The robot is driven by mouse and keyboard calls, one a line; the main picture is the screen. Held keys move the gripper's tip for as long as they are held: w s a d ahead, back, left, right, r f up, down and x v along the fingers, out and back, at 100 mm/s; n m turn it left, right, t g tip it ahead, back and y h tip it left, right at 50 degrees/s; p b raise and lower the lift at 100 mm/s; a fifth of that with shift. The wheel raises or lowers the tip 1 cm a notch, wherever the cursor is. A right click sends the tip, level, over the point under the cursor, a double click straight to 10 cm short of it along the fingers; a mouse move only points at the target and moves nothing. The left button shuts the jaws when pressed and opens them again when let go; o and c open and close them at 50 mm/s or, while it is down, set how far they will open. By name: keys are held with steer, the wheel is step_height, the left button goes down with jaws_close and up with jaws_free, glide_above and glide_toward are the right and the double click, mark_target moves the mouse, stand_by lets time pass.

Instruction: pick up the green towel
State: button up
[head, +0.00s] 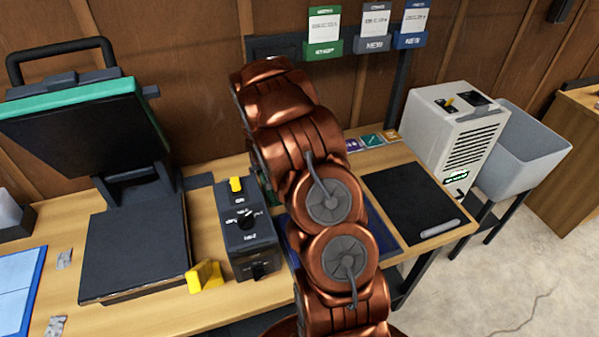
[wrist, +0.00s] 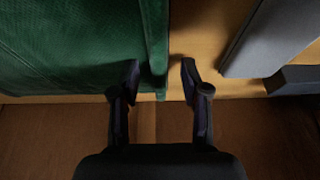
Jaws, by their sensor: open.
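The green towel (wrist: 70,45) fills the left and upper middle of the wrist view, lying on the wooden bench top. A fold or edge strip of it runs down between the fingertips. My gripper (wrist: 160,72) is open, with one finger over the towel and the other just right of its edge, above bare wood. I cannot tell whether the fingers touch the cloth. In the head view my arm hides the gripper and most or all of the towel; only a small dark green sliver shows beside the arm.
In the head view a heat press (head: 135,235) with a raised lid and a dark control box (head: 247,235) stand left of my arm. A black mat (head: 408,200), a beige machine (head: 452,135) and a grey bin (head: 525,150) are to the right. Grey objects (wrist: 265,40) lie right of the fingers.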

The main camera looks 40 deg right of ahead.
jaws_close()
steer(key=shift+r, duration=0.15)
stand_by(0.5)
